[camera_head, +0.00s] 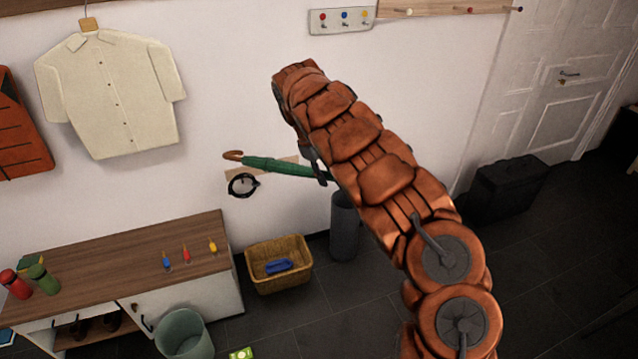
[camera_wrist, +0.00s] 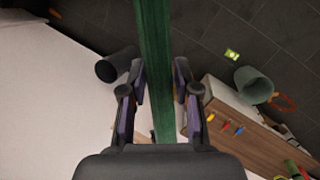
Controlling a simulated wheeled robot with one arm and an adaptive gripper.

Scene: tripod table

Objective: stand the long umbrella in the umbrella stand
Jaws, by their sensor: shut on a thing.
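The long green umbrella (camera_head: 276,167) with a brown curved handle is held off the floor in front of the wall, nearly level in the head view, its handle end to the left. It also runs lengthwise between the fingers in the wrist view (camera_wrist: 153,35). My gripper (camera_head: 320,168) is shut on it; the arm hides the umbrella's right end. The umbrella stand, a dark grey cylinder (camera_head: 344,228), stands upright on the floor below the gripper, partly behind my arm. In the wrist view the stand (camera_wrist: 117,66) is left of the umbrella, apart from it.
A wicker basket (camera_head: 279,283) with a blue item stands left of the stand. A wood-topped cabinet (camera_head: 120,262) and a grey-green bin (camera_head: 184,336) are further left. A black ring-shaped item (camera_head: 242,185) hangs on the wall. A dark box (camera_head: 508,187) stands right, near the door.

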